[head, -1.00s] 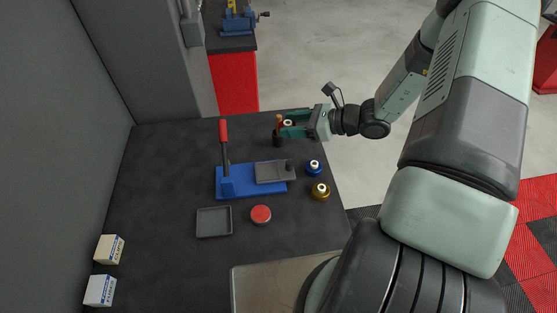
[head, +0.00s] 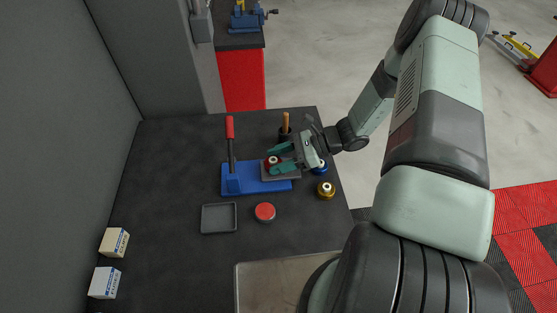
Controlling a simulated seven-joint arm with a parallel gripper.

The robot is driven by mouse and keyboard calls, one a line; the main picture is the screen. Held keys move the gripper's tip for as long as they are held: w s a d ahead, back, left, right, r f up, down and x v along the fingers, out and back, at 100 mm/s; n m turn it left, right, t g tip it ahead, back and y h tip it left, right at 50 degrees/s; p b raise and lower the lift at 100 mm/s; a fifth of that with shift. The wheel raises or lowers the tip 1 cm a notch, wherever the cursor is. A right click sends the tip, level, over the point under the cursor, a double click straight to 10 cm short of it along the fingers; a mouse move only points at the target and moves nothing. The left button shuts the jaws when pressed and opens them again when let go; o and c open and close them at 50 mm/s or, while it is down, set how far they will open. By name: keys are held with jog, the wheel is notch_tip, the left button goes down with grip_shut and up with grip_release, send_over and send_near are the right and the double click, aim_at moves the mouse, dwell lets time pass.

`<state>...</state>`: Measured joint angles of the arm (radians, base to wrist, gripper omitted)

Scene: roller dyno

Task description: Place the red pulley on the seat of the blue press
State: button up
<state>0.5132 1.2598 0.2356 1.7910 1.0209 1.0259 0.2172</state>
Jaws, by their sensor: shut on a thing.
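The red pulley (head: 271,162) has a pale centre and is between the green fingers of my gripper (head: 274,159), which is shut on it. The blue press (head: 240,180) has a blue base, a grey plate and an upright lever with a red handle (head: 230,127). The pulley is over the grey plate (head: 289,176) at the right part of the press. I cannot tell whether the pulley touches the plate. My gripper reaches in from the right and hides part of the plate, including any seat there.
A blue pulley (head: 320,168) and a gold pulley (head: 326,190) stand right of the press. A black cup with a wooden handle (head: 286,125) is behind my gripper. A grey tray (head: 219,218) and a red-topped round tin (head: 265,212) lie in front. Two small boxes stand front left.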

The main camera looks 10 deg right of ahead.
jog(key=shift+f, duration=0.35)
jog(key=shift+f, duration=0.1)
jog(key=o, duration=1.1)
jog(key=shift+d+r, duration=0.25)
jog(key=v, duration=1.1)
jog(key=shift+d, duration=0.25)
